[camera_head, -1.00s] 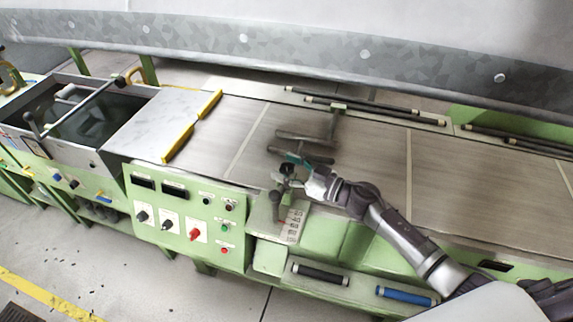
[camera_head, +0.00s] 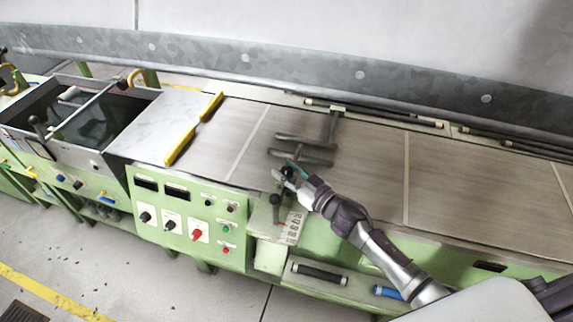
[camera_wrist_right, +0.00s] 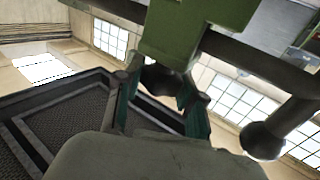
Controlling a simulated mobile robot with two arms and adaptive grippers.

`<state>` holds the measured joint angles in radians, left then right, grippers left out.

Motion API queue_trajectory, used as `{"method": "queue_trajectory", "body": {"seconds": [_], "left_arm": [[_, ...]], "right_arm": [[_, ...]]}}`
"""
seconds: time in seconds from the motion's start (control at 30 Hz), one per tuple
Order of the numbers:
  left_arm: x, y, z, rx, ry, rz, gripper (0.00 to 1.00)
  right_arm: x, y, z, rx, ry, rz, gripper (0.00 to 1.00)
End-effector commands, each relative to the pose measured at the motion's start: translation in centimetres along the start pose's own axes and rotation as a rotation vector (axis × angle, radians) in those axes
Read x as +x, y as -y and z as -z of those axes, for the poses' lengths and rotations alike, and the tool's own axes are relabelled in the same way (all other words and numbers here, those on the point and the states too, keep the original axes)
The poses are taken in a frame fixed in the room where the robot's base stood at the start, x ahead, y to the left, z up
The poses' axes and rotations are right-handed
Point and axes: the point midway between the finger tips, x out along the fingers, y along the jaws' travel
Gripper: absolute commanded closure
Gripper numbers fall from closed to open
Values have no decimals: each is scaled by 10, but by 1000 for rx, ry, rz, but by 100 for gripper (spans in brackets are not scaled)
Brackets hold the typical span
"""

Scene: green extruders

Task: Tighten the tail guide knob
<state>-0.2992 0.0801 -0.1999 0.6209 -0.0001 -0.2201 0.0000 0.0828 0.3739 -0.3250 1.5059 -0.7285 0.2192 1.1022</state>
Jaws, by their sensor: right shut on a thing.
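The tail guide knob is a small dark knob. It shows in the right wrist view (camera_wrist_right: 160,78), between the two green fingertips and just under a green block (camera_wrist_right: 185,30). My right gripper (camera_head: 288,172) is at the near edge of the conveyor, beside the scale plate (camera_head: 291,226), and is shut on the knob. In the head view the gripper mostly hides the knob. The dark guide bars (camera_head: 303,148) lie over the belt just behind the gripper. My left gripper is not in view.
A dark ball-ended lever (camera_wrist_right: 265,138) hangs right of the fingers in the wrist view. A green control panel (camera_head: 190,215) stands to the left. The conveyor belt (camera_head: 370,165) is clear to the right. Black (camera_head: 320,274) and blue (camera_head: 388,292) rollers are on the front.

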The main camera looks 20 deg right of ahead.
Motion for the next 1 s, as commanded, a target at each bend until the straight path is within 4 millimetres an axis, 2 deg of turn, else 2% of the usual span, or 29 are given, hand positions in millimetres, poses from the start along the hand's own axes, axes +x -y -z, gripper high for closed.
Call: {"method": "queue_trajectory", "body": {"seconds": [0.2,0.5,0.53,0.67,1.0], "left_arm": [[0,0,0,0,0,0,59],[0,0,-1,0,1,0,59],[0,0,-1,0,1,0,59],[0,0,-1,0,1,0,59],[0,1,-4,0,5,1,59]], "right_arm": [[0,0,1,2,-2,-135,96],[0,0,1,-1,-1,-142,96],[0,0,1,-1,-1,-142,57],[0,0,0,-1,-1,-141,35],[-3,0,0,-1,1,-141,35]]}}
